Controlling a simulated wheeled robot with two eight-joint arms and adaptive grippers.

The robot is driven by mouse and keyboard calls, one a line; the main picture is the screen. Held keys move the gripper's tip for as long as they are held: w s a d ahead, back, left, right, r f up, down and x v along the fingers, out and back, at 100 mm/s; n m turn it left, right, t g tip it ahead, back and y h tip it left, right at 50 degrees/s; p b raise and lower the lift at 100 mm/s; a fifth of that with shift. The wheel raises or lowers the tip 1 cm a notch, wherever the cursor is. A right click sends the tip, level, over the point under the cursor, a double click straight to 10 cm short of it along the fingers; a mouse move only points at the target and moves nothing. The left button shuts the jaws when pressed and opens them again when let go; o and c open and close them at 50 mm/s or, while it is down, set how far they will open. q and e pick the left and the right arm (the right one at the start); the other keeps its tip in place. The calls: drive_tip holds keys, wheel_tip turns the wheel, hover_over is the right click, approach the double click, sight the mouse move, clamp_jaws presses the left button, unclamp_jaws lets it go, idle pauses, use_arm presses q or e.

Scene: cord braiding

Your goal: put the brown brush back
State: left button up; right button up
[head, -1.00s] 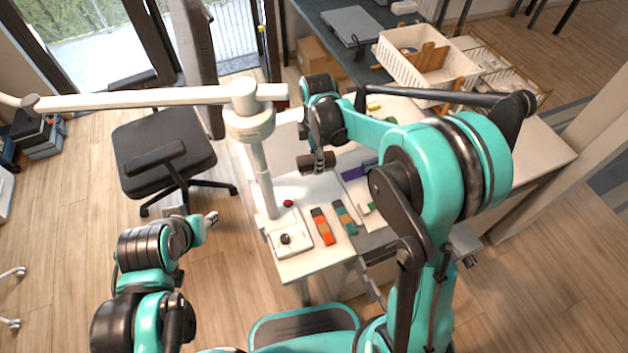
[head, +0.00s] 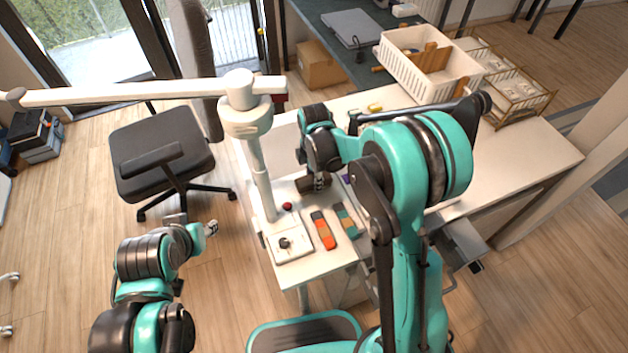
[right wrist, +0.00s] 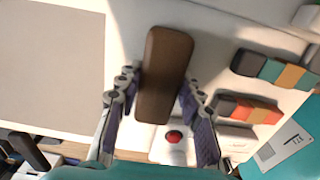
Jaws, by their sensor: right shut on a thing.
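The brown brush (head: 313,184) is a dark, rounded block in the head view, above the left part of the white table. My right gripper (head: 322,180) is shut on it. In the right wrist view the brush (right wrist: 165,75) lies lengthwise between the two fingers of the gripper (right wrist: 160,100). I cannot tell whether the brush touches the tabletop. My left gripper (head: 211,228) is off the table's left side, away from the brush. Its fingers are too small to read.
A red button (head: 287,206), an orange-striped block (head: 323,230) and a teal-striped block (head: 346,219) lie near the brush. A white lamp-like post (head: 262,180) stands to its left. A white crate (head: 405,72) stands at the back right.

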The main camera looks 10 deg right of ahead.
drive_tip(key=shift+f, duration=0.15)
drive_tip(key=o, duration=1.1)
